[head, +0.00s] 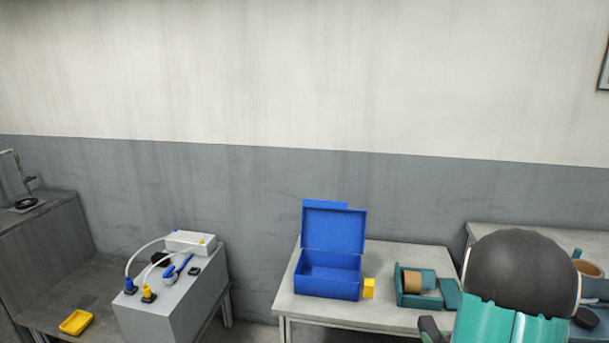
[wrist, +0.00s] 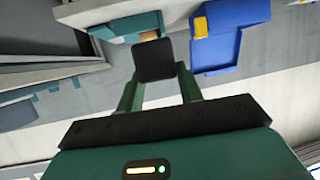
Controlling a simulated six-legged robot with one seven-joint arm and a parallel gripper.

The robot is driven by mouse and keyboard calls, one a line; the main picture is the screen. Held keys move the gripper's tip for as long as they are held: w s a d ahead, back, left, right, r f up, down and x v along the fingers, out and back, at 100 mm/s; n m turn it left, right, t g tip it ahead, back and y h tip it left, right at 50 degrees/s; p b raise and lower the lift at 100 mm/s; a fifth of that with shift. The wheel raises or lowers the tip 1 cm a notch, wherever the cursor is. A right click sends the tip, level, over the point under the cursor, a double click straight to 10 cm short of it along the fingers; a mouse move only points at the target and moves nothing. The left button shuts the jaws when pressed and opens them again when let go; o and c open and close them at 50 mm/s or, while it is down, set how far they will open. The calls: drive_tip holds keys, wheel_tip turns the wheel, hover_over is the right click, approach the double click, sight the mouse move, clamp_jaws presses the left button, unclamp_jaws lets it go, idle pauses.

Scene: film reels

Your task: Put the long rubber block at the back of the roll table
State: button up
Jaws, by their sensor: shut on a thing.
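My gripper (wrist: 159,74) is shut on a black block (wrist: 154,60) in the wrist view. The block shows as a dark square face between the two green fingertips, so its length cannot be told. It is held in the air, with tables and floor behind it. In the head view my arm fills the lower right, and I cannot make out the gripper or the block there. A light-topped table (head: 387,262) stands right of centre. A second grey table (head: 500,232) is at the right edge, largely hidden by my arm; which one is the roll table is not clear.
The light-topped table bears an open blue box (head: 328,285), a yellow block (head: 368,289) and a teal holder (head: 415,300) with a brown roll. Another tan roll (head: 588,268) is on the right table. A grey cabinet (head: 180,297) with cables stands left, beside a yellow tray (head: 76,322).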

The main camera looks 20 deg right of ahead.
drive_tip(key=w+a+f+n+y, duration=0.1)
drive_tip(key=w+a+f, duration=0.2)
drive_tip(key=a, duration=0.9)
drive_tip(key=w+a+f+n+y, duration=0.1)
drive_tip(key=w+a+f, duration=0.3)
drive_tip(key=w+a, duration=0.4)
drive_tip(key=w+a+f+n+t+y, duration=0.1)
drive_tip(key=w+a, duration=0.4)
drive_tip(key=a, duration=1.1)
wheel_tip(320, 180, down, 3)
drive_tip(key=shift+w+r+n+y, duration=0.15)
drive_tip(key=shift+w+n+y, duration=0.2)
drive_tip(key=shift+n+y, duration=0.4)
drive_tip(key=shift+a, duration=0.1)
